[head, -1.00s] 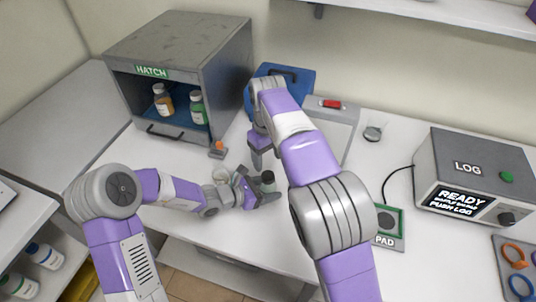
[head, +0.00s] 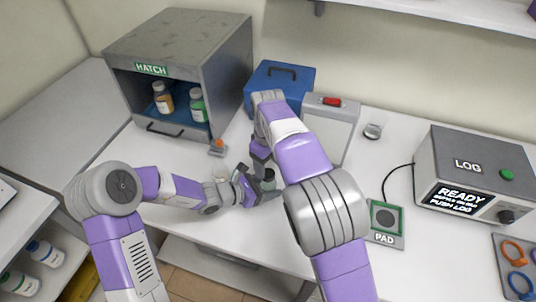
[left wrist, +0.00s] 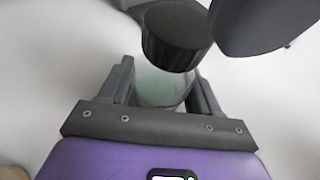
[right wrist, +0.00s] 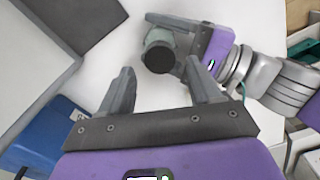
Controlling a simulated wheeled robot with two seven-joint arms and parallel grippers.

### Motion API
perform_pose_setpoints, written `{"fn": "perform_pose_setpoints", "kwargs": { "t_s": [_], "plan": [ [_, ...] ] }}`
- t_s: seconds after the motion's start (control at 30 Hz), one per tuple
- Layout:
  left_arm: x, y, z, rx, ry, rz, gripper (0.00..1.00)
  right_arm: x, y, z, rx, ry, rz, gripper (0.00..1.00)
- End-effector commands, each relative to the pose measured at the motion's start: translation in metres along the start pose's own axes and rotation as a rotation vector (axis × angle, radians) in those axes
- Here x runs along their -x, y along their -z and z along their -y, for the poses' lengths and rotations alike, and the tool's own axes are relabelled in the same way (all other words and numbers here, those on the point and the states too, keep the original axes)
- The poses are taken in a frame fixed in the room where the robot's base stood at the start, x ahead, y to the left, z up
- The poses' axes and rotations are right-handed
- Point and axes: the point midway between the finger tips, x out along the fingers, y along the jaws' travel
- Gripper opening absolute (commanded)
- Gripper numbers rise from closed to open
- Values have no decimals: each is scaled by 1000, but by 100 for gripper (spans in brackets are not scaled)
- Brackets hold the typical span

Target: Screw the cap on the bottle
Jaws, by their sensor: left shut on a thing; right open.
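The bottle is pale and see-through, standing in my left gripper (left wrist: 160,92), which is shut on its body. The bottle's glass (left wrist: 160,84) shows below a dark ribbed cap (left wrist: 176,38) in the left wrist view. The cap sits at the bottle's top; I cannot tell how tightly it is seated. My right gripper (right wrist: 160,78) is open and empty, with the cap (right wrist: 159,57) just beyond its fingertips in the right wrist view. In the head view, the dark cap (head: 268,174) shows beside the right gripper's fingers, and the bottle is mostly hidden.
A grey hatch cabinet (head: 180,45) holding two bottles stands at back left. A blue case (head: 292,76) and a grey-white device with a red switch (head: 331,118) stand behind my right arm. The pad (head: 386,218) and LOG box (head: 470,165) are at right.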

Motion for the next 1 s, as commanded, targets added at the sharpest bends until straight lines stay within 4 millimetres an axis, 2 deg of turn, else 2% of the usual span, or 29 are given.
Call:
{"fn": "perform_pose_setpoints", "kwargs": {
  "t_s": [0.1,0.27,0.63,1.0],
  "plan": [
    [0,0,0,0,0,0,0,-18,0,0,-1,1,3,63],
    [0,0,0,0,0,0,0,-32,0,0,-1,0,2,63],
    [0,0,0,0,0,0,0,-36,0,0,-1,0,0,62],
    [0,0,0,0,0,0,0,-36,0,0,-1,0,0,5]
  ]
}}
